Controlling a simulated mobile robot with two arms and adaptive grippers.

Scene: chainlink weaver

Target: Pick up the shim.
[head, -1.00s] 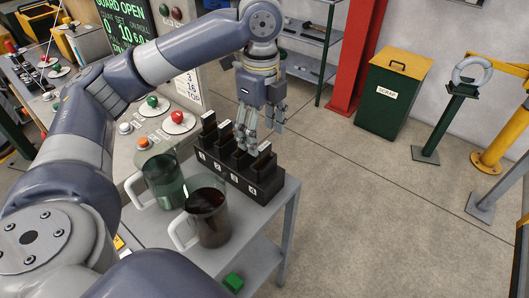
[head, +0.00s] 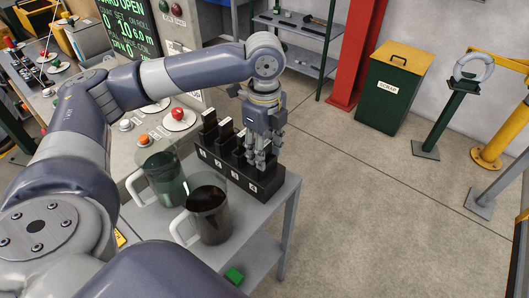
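A black rack (head: 214,166) with numbered slots stands on the grey side table. Dark upright pieces with pale tops stand in it; one, a likely shim (head: 225,132), is near the rack's left part. I cannot tell for certain which piece is the shim. My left gripper (head: 260,166) points down at the right end of the rack, its fingertips at the last slot. The fingers cover the piece there, so whether they grip it is unclear. My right gripper is not in view.
Two clear mugs, one greenish (head: 164,174) and one with dark liquid (head: 208,213), stand in front of the rack. A green block (head: 234,276) lies below. The green scrap bin (head: 391,92) is at the back.

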